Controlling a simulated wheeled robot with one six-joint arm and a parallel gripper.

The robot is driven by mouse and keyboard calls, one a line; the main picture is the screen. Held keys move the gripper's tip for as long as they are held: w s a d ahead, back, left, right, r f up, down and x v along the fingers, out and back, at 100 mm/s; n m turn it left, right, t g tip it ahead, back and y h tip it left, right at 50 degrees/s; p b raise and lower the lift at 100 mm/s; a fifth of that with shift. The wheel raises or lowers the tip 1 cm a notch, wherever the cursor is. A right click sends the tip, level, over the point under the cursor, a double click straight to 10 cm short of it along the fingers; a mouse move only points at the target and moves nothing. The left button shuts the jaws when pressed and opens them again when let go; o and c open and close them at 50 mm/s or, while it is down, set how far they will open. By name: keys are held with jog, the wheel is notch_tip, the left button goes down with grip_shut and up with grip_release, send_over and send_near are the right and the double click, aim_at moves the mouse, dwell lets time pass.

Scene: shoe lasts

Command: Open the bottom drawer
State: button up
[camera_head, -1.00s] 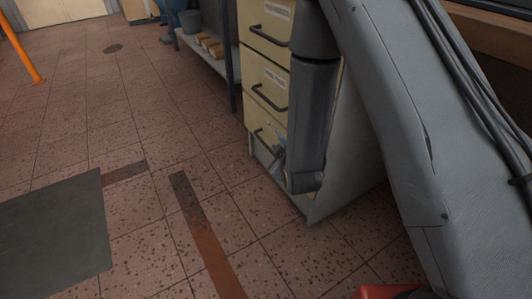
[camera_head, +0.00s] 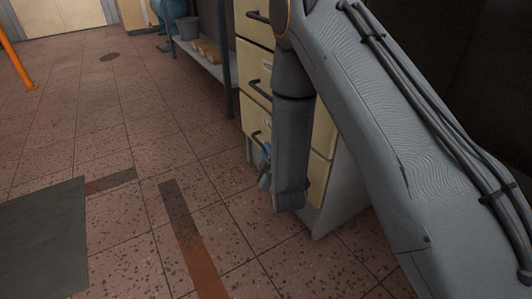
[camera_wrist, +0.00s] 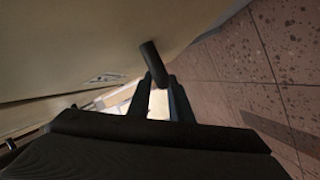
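A cabinet with pale yellow drawers stands right of centre in the head view. The bottom drawer (camera_head: 319,178) is largely hidden behind my arm; its front looks flush with the cabinet. A dark bar handle (camera_head: 257,137) shows low on the front. My gripper (camera_head: 264,176) is beside this handle, partly hidden by my wrist. In the wrist view, my gripper's two dark fingers (camera_wrist: 160,88) are apart with a bright gap between them. A dark handle (camera_wrist: 151,60) sticks out from the drawer front just at the fingertips. I cannot tell whether they touch.
A dark post and a low shelf (camera_head: 208,68) with yellowish items stand left of the cabinet. A grey mat (camera_head: 45,235) lies on the tiled floor at left. An orange post (camera_head: 18,55) stands far left. The floor before the cabinet is clear.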

jog(key=shift+b+x, duration=0.3)
jog(key=shift+x, duration=0.7)
jog(key=shift+c, duration=0.2)
grip_shut()
